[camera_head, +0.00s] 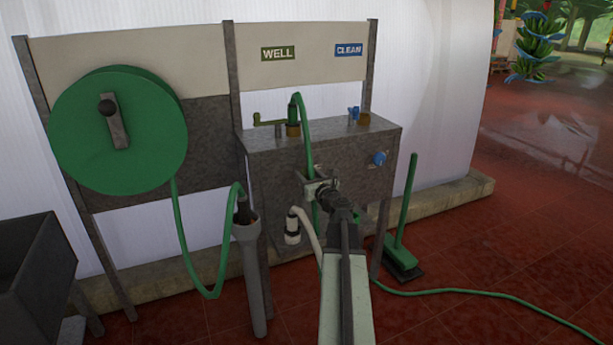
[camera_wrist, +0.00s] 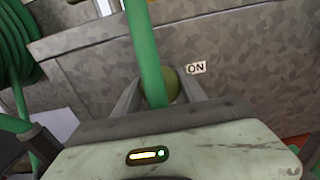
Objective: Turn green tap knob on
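The green tap knob (camera_wrist: 174,86) shows in the wrist view as a rounded olive-green shape on the front of the grey metal box (camera_wrist: 250,65). The green hose (camera_wrist: 147,55) passes in front of it and hides its left part. An "ON" label (camera_wrist: 196,68) is to the knob's right. My gripper (camera_wrist: 162,84) has one finger on each side of the knob; whether they touch it is unclear. In the head view my gripper (camera_head: 318,190) is at the box front and hides the knob.
A blue knob (camera_head: 379,158) is on the box's right front, below the "CLEAN" sign (camera_head: 348,50). The "WELL" sign (camera_head: 278,53) is to its left. A green reel (camera_head: 118,130) hangs at left. A green brush (camera_head: 402,225) stands at right. Open red floor (camera_head: 500,240) lies beyond.

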